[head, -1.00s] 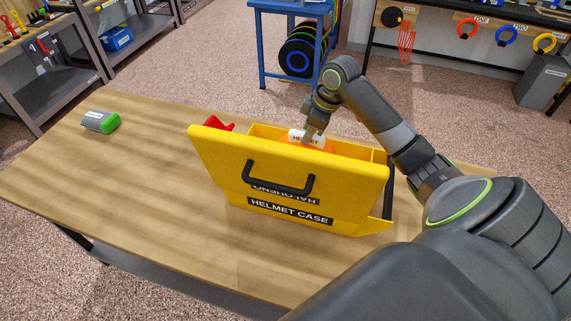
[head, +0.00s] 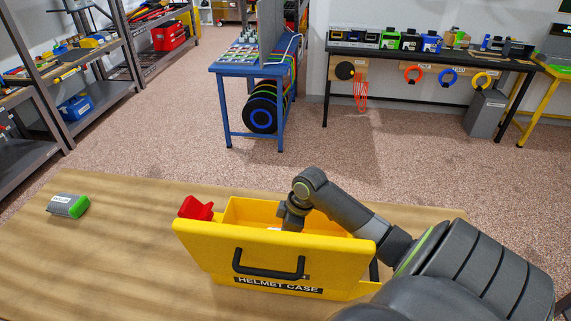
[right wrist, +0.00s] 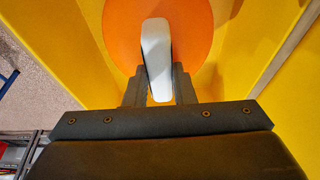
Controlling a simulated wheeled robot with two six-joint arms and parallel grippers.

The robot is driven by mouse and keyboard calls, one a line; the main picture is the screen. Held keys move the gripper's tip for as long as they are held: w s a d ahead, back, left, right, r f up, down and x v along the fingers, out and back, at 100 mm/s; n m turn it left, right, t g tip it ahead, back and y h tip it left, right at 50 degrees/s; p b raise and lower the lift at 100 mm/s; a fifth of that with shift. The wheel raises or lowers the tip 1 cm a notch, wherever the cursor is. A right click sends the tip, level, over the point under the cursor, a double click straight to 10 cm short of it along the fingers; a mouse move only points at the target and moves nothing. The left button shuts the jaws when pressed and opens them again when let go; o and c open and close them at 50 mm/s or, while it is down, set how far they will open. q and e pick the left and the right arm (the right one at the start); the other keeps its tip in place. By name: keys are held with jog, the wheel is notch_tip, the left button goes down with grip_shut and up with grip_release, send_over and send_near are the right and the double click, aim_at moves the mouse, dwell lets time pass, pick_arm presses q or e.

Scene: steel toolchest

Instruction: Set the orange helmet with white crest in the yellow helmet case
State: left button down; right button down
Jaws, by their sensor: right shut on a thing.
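The yellow helmet case (head: 207,249) stands on the wooden table with its lid raised toward me, hiding most of its inside. My right gripper (right wrist: 158,84) is shut on the white crest (right wrist: 156,48) of the orange helmet (right wrist: 119,22). In the right wrist view the helmet is between the yellow case walls (right wrist: 62,42). In the head view my right wrist reaches down into the case behind the lid, and the helmet and fingertips are hidden. I cannot tell whether the helmet touches the case floor. My left gripper is out of view.
A red object (head: 195,208) stands just behind the case's left end. A grey and green block (head: 68,205) lies at the table's left. The wooden table (head: 120,255) is clear between them. A blue bench (head: 222,68) stands across the floor.

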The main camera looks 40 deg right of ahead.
jog(key=shift+f, duration=0.7)
jog(key=shift+f, duration=0.1)
jog(key=c, duration=1.2)
grip_release()
jog(key=b+v, duration=0.1)
jog(key=v, duration=1.1)
jog(key=shift+s, duration=0.1)
